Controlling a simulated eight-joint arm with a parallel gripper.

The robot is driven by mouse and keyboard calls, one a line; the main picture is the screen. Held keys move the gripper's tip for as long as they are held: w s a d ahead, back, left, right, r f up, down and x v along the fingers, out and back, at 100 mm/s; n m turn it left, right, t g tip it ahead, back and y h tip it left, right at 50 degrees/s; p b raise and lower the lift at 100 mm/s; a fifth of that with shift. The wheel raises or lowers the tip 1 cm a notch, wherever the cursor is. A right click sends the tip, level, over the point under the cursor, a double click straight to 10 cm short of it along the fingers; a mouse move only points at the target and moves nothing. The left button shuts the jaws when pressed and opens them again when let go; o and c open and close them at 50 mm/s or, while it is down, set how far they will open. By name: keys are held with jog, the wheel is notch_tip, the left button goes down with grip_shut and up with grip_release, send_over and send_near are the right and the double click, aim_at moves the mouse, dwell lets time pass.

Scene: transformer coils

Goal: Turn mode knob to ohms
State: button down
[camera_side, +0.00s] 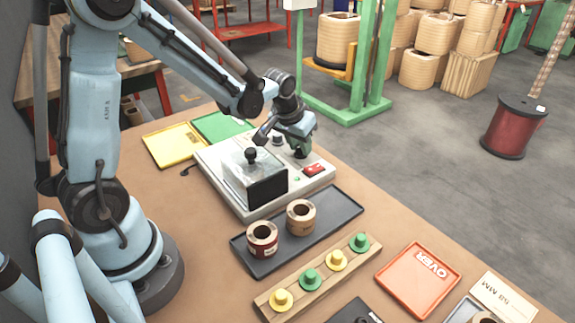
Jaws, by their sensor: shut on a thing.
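The tester (222,187) is a pale grey box on the brown table, with a clear cover and a dark front panel at its near end. A small black knob (277,139) and a red switch (314,169) show on its top. My gripper (300,148) points down at the far right part of the tester top. It is shut on a dark knob there, which the fingers mostly hide. The knob's pointer and the mode markings cannot be read from here.
A dark tray (339,221) with two coils (262,239) (301,217) lies in front of the tester. A wooden rack (324,274) holds yellow and green pegs. A yellow tray (172,145), a green tray (220,126) and an orange "OVER" tray (418,281) lie around.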

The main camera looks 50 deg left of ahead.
jog(key=m+h, duration=0.1)
jog(key=m, duration=0.2)
jog(key=m+h, duration=0.1)
jog(key=m, duration=0.2)
jog(key=shift+a+h, duration=0.2)
jog(key=shift+h, duration=0.1)
jog(key=shift+m, duration=0.3)
jog(key=c, duration=0.9)
grip_release()
jog(key=v, duration=1.2)
